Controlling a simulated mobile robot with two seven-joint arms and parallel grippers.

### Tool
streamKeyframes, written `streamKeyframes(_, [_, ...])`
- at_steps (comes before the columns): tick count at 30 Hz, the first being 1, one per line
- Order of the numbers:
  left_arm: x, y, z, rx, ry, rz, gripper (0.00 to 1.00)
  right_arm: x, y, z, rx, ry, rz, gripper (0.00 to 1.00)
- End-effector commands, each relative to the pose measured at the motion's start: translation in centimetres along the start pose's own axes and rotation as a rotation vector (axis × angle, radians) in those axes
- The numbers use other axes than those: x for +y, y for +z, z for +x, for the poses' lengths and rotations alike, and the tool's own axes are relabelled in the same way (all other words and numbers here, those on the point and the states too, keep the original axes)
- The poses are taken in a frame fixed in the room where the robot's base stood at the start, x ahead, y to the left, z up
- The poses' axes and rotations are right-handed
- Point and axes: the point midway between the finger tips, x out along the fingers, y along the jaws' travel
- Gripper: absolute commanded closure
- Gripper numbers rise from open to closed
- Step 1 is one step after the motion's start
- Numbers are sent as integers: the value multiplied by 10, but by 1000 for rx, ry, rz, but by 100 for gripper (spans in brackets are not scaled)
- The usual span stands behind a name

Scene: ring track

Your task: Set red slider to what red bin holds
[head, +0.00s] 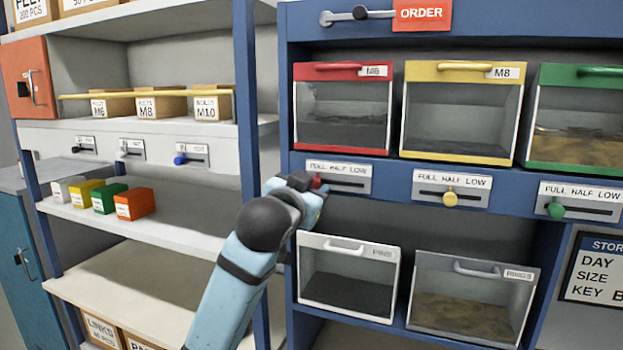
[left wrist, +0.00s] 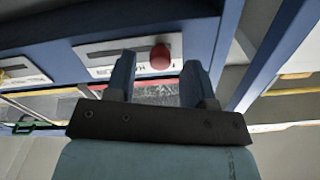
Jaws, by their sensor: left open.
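The red slider knob (head: 317,181) sits at the left end of its slot, under FULL, on a plate (head: 352,184) labelled FULL HALF LOW. The red bin (head: 343,147), marked M6, is just above it. A grey mass shows through its clear front, but I cannot tell its level for sure. My left gripper (head: 312,187) is at the left of the plate and partly hides it. In the left wrist view, the gripper (left wrist: 158,65) is open, with the red knob (left wrist: 160,57) between the lines of its two fingers. I cannot tell whether they touch it.
Yellow (head: 463,152) and green (head: 570,168) bins stand to the right, with a yellow knob (head: 450,199) mid-slot and a green knob (head: 556,210) at the left. PINS (head: 345,310) and RINGS (head: 462,333) bins are below. A blue post (head: 247,100) stands left of my gripper.

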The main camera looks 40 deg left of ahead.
Motion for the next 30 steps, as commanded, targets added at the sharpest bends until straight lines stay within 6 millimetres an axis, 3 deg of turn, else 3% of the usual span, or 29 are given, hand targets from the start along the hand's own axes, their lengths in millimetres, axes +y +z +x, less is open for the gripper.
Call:
streamKeyframes(6, [0, 0, 15, 0, 0, 1, 51, -1, -3, 2, -2, 10, 32, 57])
streamKeyframes(14, [0, 0, 16, 1, 0, 0, 51, -1, -2, 5, -2, 10, 32, 57])
streamKeyframes(21, [0, 0, 16, 1, 0, 0, 100, -1, -2, 4, -2, 8, 27, 57])
streamKeyframes(26, [3, -1, 16, 1, 1, -1, 100, -2, -5, 3, 2, 6, 26, 57])
streamKeyframes(30, [25, -8, 17, 1, 4, -3, 100, -2, -6, 3, 4, 4, 26, 57])
